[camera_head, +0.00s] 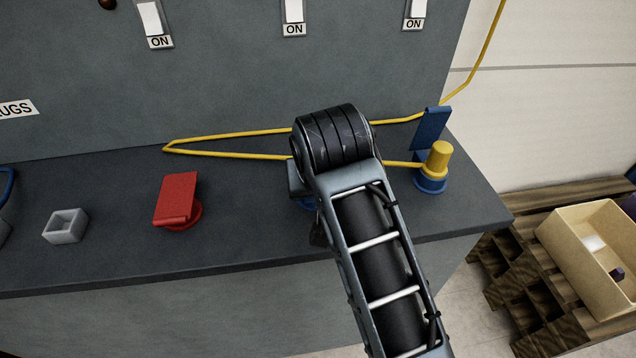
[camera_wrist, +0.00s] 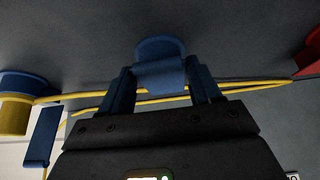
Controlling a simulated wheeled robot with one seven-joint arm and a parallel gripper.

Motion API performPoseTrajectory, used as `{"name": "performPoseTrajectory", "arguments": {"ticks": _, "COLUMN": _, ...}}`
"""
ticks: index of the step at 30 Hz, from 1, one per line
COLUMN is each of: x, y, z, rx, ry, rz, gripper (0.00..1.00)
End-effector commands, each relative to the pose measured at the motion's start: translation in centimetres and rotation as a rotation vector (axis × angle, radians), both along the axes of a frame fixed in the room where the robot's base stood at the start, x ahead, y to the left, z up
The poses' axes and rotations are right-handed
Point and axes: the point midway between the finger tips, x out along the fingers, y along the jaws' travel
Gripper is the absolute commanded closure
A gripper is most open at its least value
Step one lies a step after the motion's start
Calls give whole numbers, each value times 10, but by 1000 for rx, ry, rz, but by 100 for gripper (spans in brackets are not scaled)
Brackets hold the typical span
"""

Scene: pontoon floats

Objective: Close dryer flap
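A blue flap (camera_wrist: 160,76) on a round blue socket (camera_wrist: 158,47) is in the middle of the wrist view. No label on it shows, and I cannot tell its exact tilt. My gripper (camera_wrist: 162,88) has its two blue fingers apart, one on each side of this flap. I cannot tell whether they touch it.
To the right, a yellow plug (camera_head: 438,158) sits in another blue socket with a raised blue flap (camera_head: 431,128). Its yellow cord (camera_head: 230,153) runs behind my gripper. A red flap (camera_head: 177,197) and grey square holder (camera_head: 66,226) stand left. The counter's front is clear.

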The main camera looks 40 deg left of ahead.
Motion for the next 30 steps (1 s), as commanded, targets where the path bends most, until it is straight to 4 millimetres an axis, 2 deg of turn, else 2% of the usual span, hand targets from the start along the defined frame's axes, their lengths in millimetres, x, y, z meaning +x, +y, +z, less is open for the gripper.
{"name": "performPoseTrajectory", "arguments": {"ticks": 1, "x": 0, "y": 0, "z": 1, "rx": 1, "ry": -1, "rz": 0, "gripper": 32}}
{"name": "performPoseTrajectory", "arguments": {"ticks": 8, "x": 0, "y": 0, "z": 1, "rx": 1, "ry": -1, "rz": 0, "gripper": 12}}
{"name": "performPoseTrajectory", "arguments": {"ticks": 17, "x": -1, "y": -1, "z": 5, "rx": 3, "ry": -2, "rz": 1, "gripper": 12}}
{"name": "performPoseTrajectory", "arguments": {"ticks": 30, "x": -21, "y": -25, "z": 60, "rx": 3, "ry": -1, "rz": 0, "gripper": 12}}
